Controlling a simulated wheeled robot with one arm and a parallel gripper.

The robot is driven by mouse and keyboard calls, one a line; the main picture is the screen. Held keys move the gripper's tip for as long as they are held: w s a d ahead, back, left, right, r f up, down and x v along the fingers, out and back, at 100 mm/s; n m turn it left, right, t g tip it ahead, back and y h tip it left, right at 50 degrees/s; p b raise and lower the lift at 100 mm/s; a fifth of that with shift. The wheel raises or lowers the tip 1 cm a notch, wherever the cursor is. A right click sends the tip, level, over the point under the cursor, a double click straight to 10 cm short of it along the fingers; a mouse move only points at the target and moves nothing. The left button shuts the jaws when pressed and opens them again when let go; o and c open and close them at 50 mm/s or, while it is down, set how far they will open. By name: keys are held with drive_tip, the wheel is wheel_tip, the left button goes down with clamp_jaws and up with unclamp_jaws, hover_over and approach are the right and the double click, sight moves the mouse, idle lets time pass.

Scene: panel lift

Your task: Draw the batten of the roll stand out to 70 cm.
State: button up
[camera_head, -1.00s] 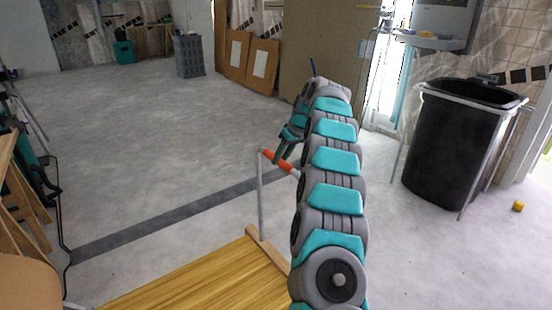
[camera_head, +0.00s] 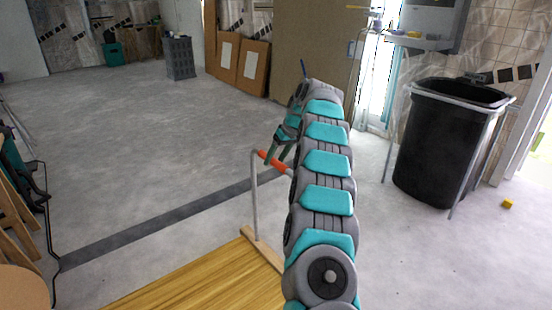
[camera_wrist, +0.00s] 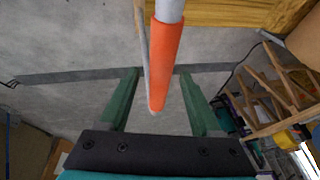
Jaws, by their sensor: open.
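The wooden batten (camera_head: 262,250) runs along the far right edge of a yellow wood-grained sheet (camera_head: 195,282) in the head view. A thin grey post (camera_head: 254,200) rises from the batten, with an orange grip (camera_head: 268,159) on its crossbar. My gripper (camera_head: 272,156) is at the orange grip, its green fingers apart. In the wrist view the orange grip (camera_wrist: 165,60) lies between the two open fingers of my gripper (camera_wrist: 157,75), with a gap on both sides. My arm hides the right end of the crossbar and part of the batten.
A black bin (camera_head: 445,150) in a metal frame stands at right, with a small yellow block (camera_head: 508,204) on the floor near it. Wooden trestle parts (camera_head: 15,215) are at left. Brown panels (camera_head: 245,65) lean at the back. The floor beyond the batten is clear.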

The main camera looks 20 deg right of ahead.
drive_tip(key=v, duration=0.7)
drive_tip(key=shift+r, duration=0.35)
drive_tip(key=shift+s, duration=0.2)
drive_tip(key=s+a+r+g, duration=0.2)
drive_tip(key=s+a, duration=0.7)
drive_tip(key=s, duration=0.2)
drive_tip(key=s+a+r+g, duration=0.1)
drive_tip(key=s+a+r, duration=0.1)
drive_tip(key=s+a, duration=0.85)
drive_tip(key=s+f+m+h, duration=0.1)
drive_tip(key=s+f, duration=0.3)
drive_tip(key=s, duration=0.7)
drive_tip(key=s+d+f+m+g+h, duration=0.1)
drive_tip(key=s+f, duration=0.2)
drive_tip(key=s, duration=0.9)
drive_tip(key=s+d+f+m+g+h, duration=0.1)
drive_tip(key=s+f, duration=0.3)
drive_tip(key=s, duration=0.7)
drive_tip(key=shift+s+f, duration=0.3)
drive_tip(key=shift+s, duration=0.05)
